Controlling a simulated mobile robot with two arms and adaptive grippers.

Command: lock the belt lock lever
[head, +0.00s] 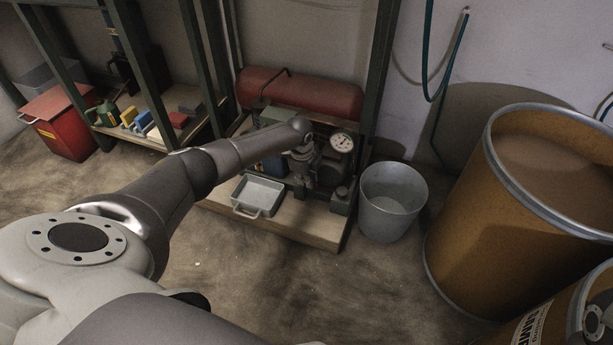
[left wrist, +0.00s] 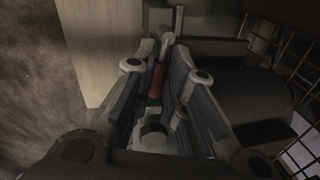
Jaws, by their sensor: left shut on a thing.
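My left arm reaches across the head view to a small compressor (head: 325,172) with a round gauge (head: 341,143). My left gripper (head: 304,172) points down at the machine, and its fingers are small and dark there. In the left wrist view the fingers of my left gripper (left wrist: 165,50) are shut on a lever with a red grip (left wrist: 157,82), which looks like the belt lock lever. The red part shows between the fingers, with a pale rod end beyond it.
The machine stands on a wooden base (head: 285,229) with a metal tray (head: 259,194) on it and a red tank (head: 300,92) behind. A grey bucket (head: 392,200) and a brown drum (head: 480,225) stand to the right. A wire guard (left wrist: 285,60) is close right of the fingers.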

